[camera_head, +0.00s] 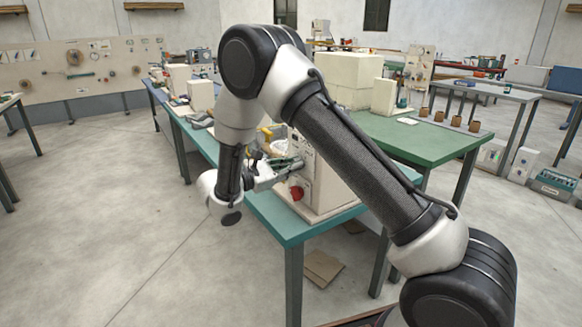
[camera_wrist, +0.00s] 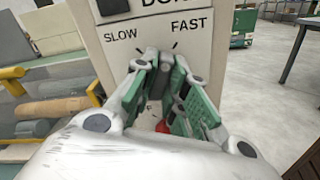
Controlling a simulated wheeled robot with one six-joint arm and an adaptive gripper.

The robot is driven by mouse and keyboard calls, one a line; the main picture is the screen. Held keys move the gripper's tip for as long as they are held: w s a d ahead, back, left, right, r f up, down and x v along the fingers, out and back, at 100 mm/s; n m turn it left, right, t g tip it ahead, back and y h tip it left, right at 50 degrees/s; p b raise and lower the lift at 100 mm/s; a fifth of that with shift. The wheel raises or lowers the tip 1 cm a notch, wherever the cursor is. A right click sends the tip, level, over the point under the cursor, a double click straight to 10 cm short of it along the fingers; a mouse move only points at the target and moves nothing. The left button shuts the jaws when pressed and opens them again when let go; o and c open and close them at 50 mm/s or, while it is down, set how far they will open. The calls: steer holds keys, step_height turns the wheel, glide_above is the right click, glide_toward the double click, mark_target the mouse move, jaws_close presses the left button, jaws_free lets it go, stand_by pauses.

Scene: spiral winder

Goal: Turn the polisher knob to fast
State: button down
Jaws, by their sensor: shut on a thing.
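The polisher (camera_head: 325,175) is a cream box standing on the teal table's near end. In the wrist view its front panel (camera_wrist: 135,48) carries the words SLOW at left and FAST at right, with a short dark mark under each. My gripper (camera_wrist: 166,62) is at the panel below and between these words, its green-padded fingers shut on the knob. The fingers hide the knob, so its pointing direction cannot be told. In the head view my gripper (camera_head: 294,164) reaches the panel from the left.
A red round part (camera_head: 297,193) sits low on the polisher's front; a bit of red also shows below my fingers in the wrist view (camera_wrist: 162,127). Wooden rolls (camera_wrist: 50,110) and a yellow bar lie left of the panel. A green table (camera_head: 420,135) stands behind. Floor at left is clear.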

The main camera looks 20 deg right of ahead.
steer(key=shift+m, duration=1.4)
steer(key=c, duration=1.4)
jaws_free()
steer(key=shift+c, duration=0.2)
steer(key=shift+a, duration=0.1)
steer(key=v, duration=1.2)
